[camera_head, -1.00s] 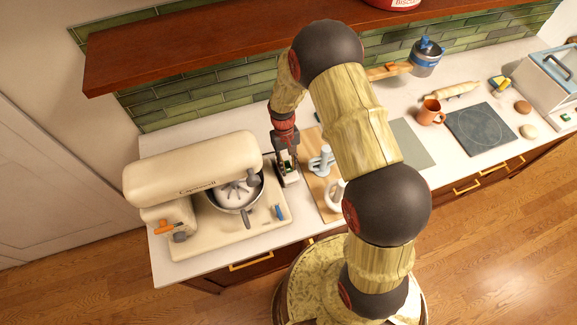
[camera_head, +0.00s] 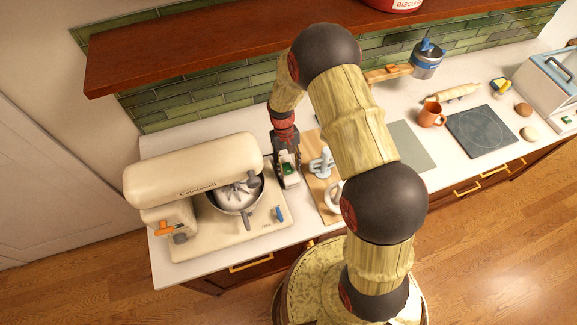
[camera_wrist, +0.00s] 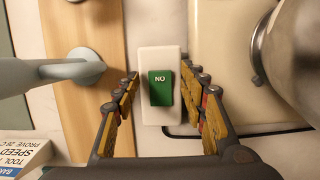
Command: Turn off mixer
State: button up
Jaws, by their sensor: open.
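The cream mixer (camera_head: 190,170) stands at the left end of the counter, with a steel bowl (camera_head: 236,196) under its head; part of it shows at the right of the wrist view (camera_wrist: 222,60). A white switch box (camera_wrist: 160,124) with a green rocker (camera_wrist: 160,88) sits beside the mixer. The rocker's lettering reads "NO" in the wrist view, apparently "ON" upside down. My gripper (camera_wrist: 158,76) is open, its fingers on either side of the switch box. I cannot tell whether they touch it. In the head view my gripper (camera_head: 287,158) is over the box.
A wooden board (camera_head: 325,200) with pale grey and white attachments (camera_head: 322,163) lies right of the switch box. A dark cable (camera_wrist: 265,133) runs from the box. A box with printed text (camera_wrist: 22,152) shows at lower left of the wrist view. The wooden shelf (camera_head: 200,45) overhangs behind.

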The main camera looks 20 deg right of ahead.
aim_at(289, 171)
jog(key=v, duration=1.2)
dwell(0.3)
jog(key=s+r+t+b, duration=0.4)
jog(key=s+b, duration=0.6)
jog(key=s, duration=0.2)
jog(key=s+r+t+b, duration=0.4)
jog(key=s+r+b, duration=0.1)
jog(key=s+b, duration=0.6)
jog(key=shift+s+r+t, duration=0.2)
jog(key=shift+s+t, duration=0.1)
jog(key=shift+s, duration=0.25)
